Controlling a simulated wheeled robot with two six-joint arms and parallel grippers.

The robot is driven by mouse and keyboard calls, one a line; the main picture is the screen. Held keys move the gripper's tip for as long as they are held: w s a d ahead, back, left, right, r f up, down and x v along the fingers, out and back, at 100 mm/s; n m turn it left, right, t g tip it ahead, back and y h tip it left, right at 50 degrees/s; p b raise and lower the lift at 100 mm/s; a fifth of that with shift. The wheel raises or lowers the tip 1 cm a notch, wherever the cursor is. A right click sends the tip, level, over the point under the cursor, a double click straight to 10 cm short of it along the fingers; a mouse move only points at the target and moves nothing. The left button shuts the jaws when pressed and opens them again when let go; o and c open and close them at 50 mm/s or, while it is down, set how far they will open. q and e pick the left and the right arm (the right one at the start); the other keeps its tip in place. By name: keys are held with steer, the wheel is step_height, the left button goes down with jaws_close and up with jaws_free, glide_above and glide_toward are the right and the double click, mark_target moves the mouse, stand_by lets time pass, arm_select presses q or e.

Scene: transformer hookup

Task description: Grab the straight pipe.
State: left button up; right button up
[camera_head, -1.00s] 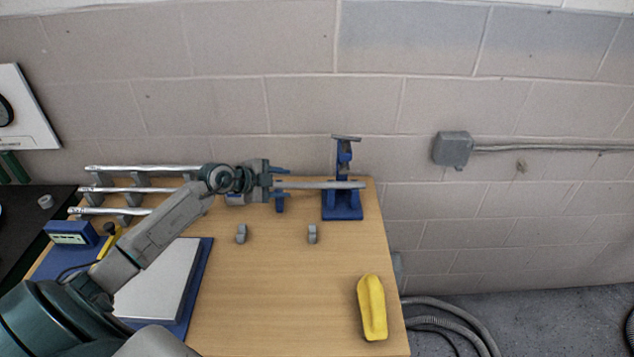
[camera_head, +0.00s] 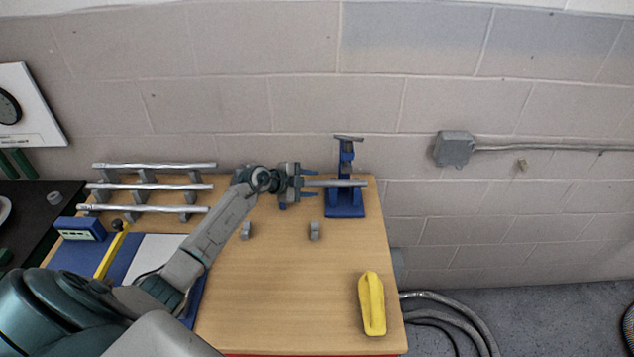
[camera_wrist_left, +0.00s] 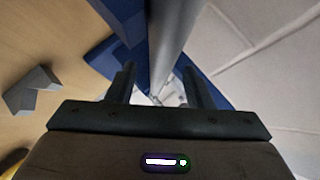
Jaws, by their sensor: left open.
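In the head view the pipe lines up between the two fingers. In the left wrist view the pipe (camera_wrist_left: 174,35) runs from the top down toward the gap between the fingers (camera_wrist_left: 160,85). The pipe's left end is hidden, and contact with the fingers cannot be told. My right gripper is not in view.
Several silver pipes (camera_head: 150,187) lie on grey supports at the back left. Two small grey brackets (camera_head: 314,231) stand mid-table. A yellow object (camera_head: 371,304) lies at the front right. A blue box (camera_head: 80,229) is at the left. The middle front of the wooden table (camera_head: 280,290) is clear.

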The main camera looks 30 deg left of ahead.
arm_select(q)
steer(key=shift+s, duration=0.1)
steer(key=shift+c, duration=0.2)
jaws_close()
steer(key=shift+r, duration=0.15)
